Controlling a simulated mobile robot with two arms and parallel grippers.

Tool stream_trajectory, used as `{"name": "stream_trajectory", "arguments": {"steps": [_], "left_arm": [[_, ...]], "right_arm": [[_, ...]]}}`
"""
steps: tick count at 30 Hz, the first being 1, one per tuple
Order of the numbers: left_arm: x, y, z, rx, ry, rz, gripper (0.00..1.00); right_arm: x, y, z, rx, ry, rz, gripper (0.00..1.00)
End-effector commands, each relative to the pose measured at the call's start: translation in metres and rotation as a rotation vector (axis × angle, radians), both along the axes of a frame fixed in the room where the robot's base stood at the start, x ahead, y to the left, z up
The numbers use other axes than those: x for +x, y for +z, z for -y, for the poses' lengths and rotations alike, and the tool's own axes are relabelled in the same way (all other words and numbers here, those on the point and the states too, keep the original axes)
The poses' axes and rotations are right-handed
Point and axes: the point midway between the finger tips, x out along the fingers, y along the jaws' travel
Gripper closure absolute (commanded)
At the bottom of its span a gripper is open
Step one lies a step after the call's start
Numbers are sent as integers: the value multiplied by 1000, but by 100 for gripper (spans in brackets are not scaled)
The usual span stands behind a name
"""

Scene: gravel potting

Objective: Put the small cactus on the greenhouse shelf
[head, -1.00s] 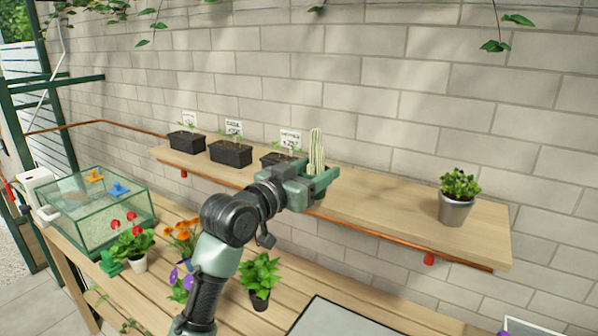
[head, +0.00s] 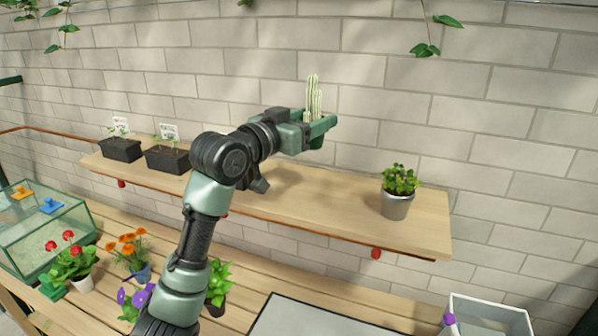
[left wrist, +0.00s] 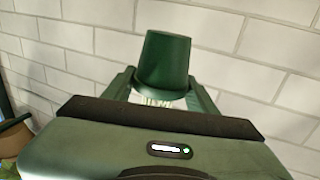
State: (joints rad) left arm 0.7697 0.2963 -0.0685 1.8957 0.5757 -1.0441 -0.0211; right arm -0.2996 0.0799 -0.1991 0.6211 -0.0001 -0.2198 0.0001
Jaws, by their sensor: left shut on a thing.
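The small cactus (head: 313,98) is pale, striped and columnar. It stands upright in a dark green pot, held by my left gripper (head: 318,128) above the wooden shelf (head: 310,195). The gripper is shut on the pot, with clear space between it and the shelf top. In the left wrist view the green pot (left wrist: 164,62) appears upside down between the fingers, with pale cactus spines partly visible below its rim. My right gripper is not in view.
A leafy plant in a grey pot (head: 396,205) stands on the shelf's right part. Black seedling trays (head: 120,150) stand at its left; my arm covers the shelf between. The shelf middle is bare. Flowers, a glass case (head: 45,240) and a white box (head: 485,318) sit below.

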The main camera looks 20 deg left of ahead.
Motion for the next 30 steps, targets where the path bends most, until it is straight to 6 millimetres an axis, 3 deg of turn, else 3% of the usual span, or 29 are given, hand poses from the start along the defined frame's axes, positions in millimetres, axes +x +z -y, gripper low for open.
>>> {"name": "stream_trajectory", "arguments": {"steps": [6, 10, 21, 30], "left_arm": [[-1, -58, 0, -3, -1, -4, 94], [-1, -81, -1, -2, 1, -2, 94], [0, -124, 0, -2, 0, -1, 94], [0, -131, 0, 0, 1, 4, 94]], "right_arm": [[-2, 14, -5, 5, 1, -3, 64], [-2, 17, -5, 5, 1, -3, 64], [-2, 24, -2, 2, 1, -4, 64], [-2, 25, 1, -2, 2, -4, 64]]}}
